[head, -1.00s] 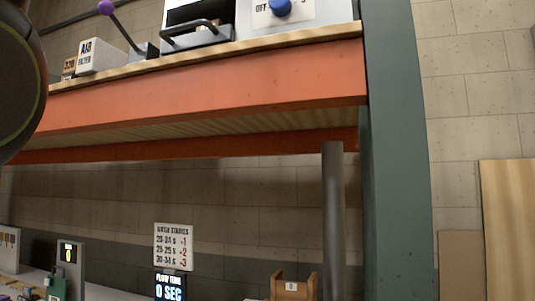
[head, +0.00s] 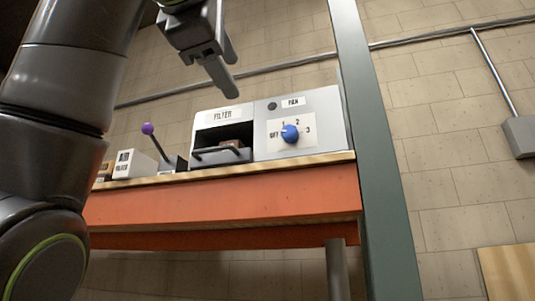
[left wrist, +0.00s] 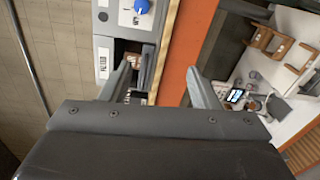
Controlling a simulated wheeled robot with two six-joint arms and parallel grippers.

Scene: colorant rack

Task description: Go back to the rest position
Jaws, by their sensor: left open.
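My left gripper (head: 222,66) is in the upper part of the head view, above and in front of the shelf with the grey filter and fan box. It holds nothing. In the left wrist view its two fingers (left wrist: 160,88) are spread wide apart, with the filter drawer and the orange shelf edge seen between and beyond them. My left arm fills the left side of the head view. My right gripper is not in view.
An orange-fronted shelf (head: 230,193) carries the filter box (head: 222,122), the fan panel with a blue knob (head: 290,133), a purple-knobbed lever (head: 148,129) and a white box (head: 133,164). A green post (head: 372,150) stands at right. A lower bench shows in the wrist view.

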